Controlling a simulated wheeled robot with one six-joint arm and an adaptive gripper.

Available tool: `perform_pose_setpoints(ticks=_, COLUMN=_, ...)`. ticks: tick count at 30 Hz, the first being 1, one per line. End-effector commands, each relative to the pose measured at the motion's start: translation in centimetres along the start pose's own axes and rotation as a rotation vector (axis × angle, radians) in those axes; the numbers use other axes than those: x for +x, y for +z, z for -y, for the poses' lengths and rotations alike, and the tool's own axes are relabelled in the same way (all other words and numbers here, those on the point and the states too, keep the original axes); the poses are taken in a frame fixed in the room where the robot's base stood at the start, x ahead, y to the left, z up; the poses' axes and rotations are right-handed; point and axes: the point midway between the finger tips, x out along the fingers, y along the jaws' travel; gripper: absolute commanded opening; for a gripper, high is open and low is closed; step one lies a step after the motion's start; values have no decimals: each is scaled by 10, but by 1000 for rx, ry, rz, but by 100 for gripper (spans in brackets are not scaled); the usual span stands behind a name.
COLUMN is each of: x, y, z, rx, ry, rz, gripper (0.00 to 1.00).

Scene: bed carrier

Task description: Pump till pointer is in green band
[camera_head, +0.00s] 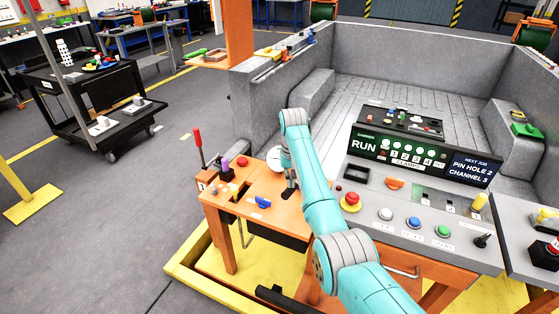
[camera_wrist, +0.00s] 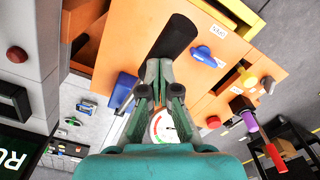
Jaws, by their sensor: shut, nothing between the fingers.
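A round gauge with a white face (camera_head: 275,158) stands at the back of the orange bench. In the wrist view the gauge (camera_wrist: 166,126) shows green and red marks, partly covered by my fingers; I cannot tell where its pointer stands. A black cylindrical grip (camera_wrist: 178,36) lies just beyond my fingertips; it may be the pump handle, and contact is unclear. My gripper (camera_wrist: 160,76) is shut and empty. In the head view my gripper (camera_head: 289,186) is low over the bench, right of the gauge, partly hidden by my arm.
The orange bench (camera_head: 222,212) also carries a red-handled lever (camera_head: 198,138), a purple knob (camera_head: 242,161) and a blue knob (camera_head: 262,202). A grey console with a red mushroom button (camera_head: 351,199) and several coloured buttons stands to the right. A grey-walled bed (camera_head: 410,50) lies behind.

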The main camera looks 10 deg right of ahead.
Motion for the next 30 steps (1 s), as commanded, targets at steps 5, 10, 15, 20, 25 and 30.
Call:
perform_pose_setpoints(ticks=5, x=-18, y=-3, z=-2, rx=0, ry=0, rz=0, gripper=0)
perform_pose_setpoints(ticks=10, x=-35, y=-6, z=-3, rx=0, ry=0, rz=0, gripper=0)
perform_pose_setpoints(ticks=15, x=-51, y=-8, z=-5, rx=0, ry=0, rz=1, gripper=0)
perform_pose_setpoints(ticks=20, x=-56, y=-9, z=-5, rx=0, ry=0, rz=1, gripper=0)
perform_pose_setpoints(ticks=25, x=-57, y=-9, z=-5, rx=0, ry=0, rz=1, gripper=0)
perform_pose_setpoints(ticks=30, x=-57, y=-9, z=-5, rx=0, ry=0, rz=1, gripper=0)
